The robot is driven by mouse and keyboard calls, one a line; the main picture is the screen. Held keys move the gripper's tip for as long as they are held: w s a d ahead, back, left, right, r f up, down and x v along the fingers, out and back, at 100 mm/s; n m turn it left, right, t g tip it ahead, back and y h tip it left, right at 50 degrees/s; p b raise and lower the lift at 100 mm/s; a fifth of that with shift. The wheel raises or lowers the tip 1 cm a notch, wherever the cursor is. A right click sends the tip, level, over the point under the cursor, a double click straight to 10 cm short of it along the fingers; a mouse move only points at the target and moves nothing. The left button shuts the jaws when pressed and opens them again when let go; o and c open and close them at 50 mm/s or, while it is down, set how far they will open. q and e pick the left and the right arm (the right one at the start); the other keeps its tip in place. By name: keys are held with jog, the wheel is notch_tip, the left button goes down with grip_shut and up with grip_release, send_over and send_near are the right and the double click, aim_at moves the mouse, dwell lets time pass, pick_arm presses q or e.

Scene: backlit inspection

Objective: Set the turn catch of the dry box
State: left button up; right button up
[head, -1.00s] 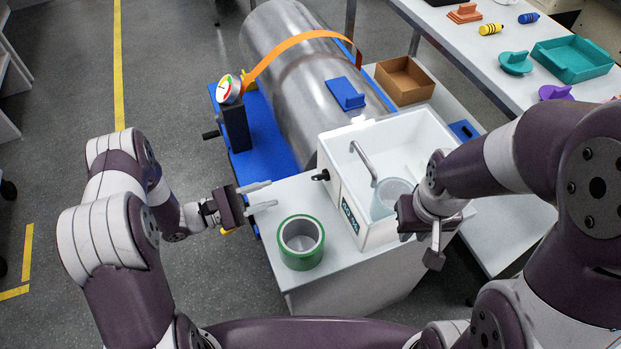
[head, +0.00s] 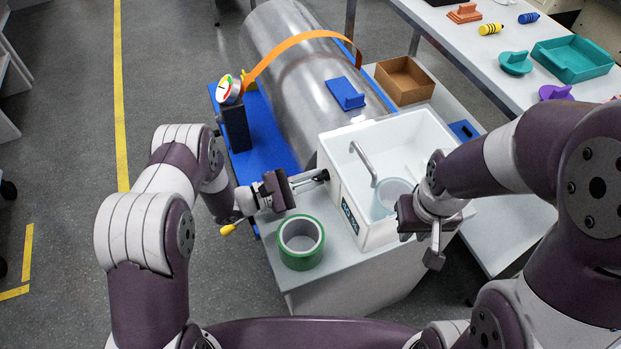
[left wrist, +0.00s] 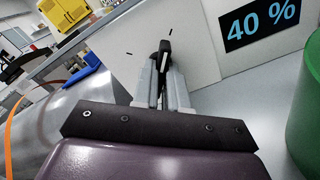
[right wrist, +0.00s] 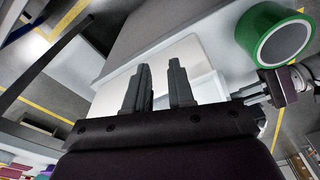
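The dry box (head: 335,160) is a white open-topped box on a pale bench. Its black turn catch (head: 323,175) is on the left side wall. My left gripper (head: 310,180) reaches it from the left. In the left wrist view the catch (left wrist: 164,50) shows as a black knob between the fingertips of my left gripper (left wrist: 164,75), which look closed around it. Two short black marks (left wrist: 130,53) are on the wall by the catch. A "40 %" display (left wrist: 262,20) is to its right. My right gripper (right wrist: 160,80) is open and empty beside the box's right end.
A green tape roll (head: 300,242) stands on the bench just below my left gripper. A bent metal tube (head: 362,162) and a translucent cup (head: 394,192) are in the box. A large metal cylinder (head: 300,85) with an orange strap (head: 290,42) lies behind.

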pick_arm(q)
grip_shut()
jog(key=shift+m, duration=0.8)
jog(key=o, duration=0.6)
grip_release()
jog(key=v, duration=1.2)
jog(key=shift+s+a, duration=0.1)
jog(key=shift+a, duration=0.25)
